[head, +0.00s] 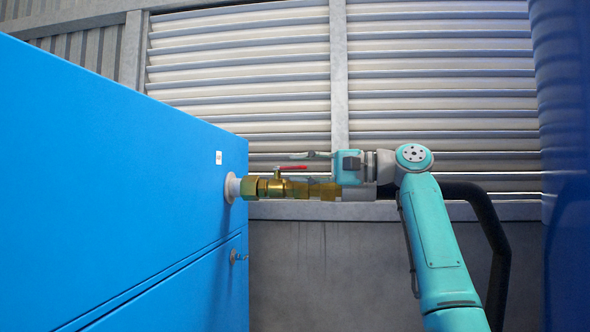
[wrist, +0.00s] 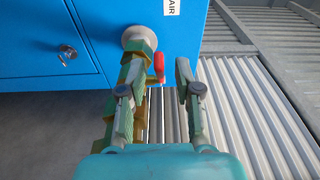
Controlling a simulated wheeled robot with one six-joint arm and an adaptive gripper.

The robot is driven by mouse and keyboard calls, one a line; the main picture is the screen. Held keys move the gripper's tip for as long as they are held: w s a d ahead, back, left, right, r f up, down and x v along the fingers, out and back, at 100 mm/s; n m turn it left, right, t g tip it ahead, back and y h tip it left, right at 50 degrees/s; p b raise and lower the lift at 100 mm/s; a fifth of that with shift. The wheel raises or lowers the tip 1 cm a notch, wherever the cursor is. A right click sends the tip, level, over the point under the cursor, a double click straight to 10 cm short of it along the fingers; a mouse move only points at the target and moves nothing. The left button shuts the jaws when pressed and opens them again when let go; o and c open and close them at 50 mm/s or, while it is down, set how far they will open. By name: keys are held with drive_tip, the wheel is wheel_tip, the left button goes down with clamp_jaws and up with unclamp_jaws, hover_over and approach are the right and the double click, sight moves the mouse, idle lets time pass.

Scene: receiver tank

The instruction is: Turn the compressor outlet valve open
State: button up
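The compressor outlet valve is a brass body (head: 262,188) on a pipe stub at the right face of the blue compressor cabinet (head: 130,170). Its red lever (head: 292,168) sits just above the pipe and points right, roughly along it. In the wrist view the red lever (wrist: 158,68) shows end-on, to the right of the brass pipe. My gripper (head: 298,169) comes from the right, level with the lever. In the wrist view my gripper (wrist: 160,78) is open, and the lever appears between its fingers. The left finger overlaps the pipe; I cannot tell whether they touch.
A small lock (head: 235,257) sits lower on the cabinet. A black hose (head: 488,225) curves behind my arm. A dark blue tank (head: 565,160) stands at the right edge.

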drive_tip(key=s+d, duration=0.1)
drive_tip(key=d, duration=0.9)
drive_tip(key=shift+s, duration=0.3)
